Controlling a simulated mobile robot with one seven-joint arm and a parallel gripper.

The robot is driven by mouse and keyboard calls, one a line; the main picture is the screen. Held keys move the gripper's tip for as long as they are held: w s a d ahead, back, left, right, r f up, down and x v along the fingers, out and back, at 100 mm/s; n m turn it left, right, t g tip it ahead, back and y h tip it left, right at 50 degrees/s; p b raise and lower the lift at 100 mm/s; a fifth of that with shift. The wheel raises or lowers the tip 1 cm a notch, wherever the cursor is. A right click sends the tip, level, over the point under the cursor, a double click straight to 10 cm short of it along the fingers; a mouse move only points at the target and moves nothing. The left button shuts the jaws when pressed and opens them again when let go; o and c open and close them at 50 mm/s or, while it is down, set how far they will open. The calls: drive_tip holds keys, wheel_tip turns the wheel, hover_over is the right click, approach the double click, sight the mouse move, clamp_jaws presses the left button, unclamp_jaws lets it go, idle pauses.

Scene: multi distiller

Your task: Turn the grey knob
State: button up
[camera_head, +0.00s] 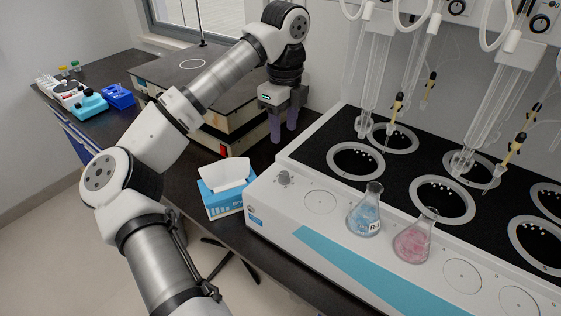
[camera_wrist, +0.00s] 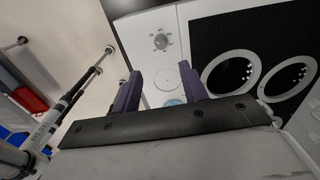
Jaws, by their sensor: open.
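The grey knob (camera_head: 285,178) sits on the white top panel of the distiller (camera_head: 270,200), near its left end. It also shows in the wrist view (camera_wrist: 161,42), with marks around it, beyond my fingertips and between their lines. My gripper (camera_head: 284,138) points down behind and above the left end of the distiller, apart from the knob. Its two purple fingers also show in the wrist view (camera_wrist: 162,80), spread apart with nothing between them.
A blue tissue box (camera_head: 222,200) stands left of the distiller. A blue flask (camera_head: 364,215) and a pink flask (camera_head: 413,243) stand on the panel right of the knob. Glass tubes (camera_head: 375,80) hang over the ringed black wells. A boxy device (camera_head: 222,125) stands behind my arm.

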sight(284, 173)
wheel_tip(284, 173, down, 13)
drive_tip(key=p, duration=0.3)
drive_tip(key=shift+d, duration=0.15)
drive_tip(key=shift+r, duration=0.1)
clamp_jaws()
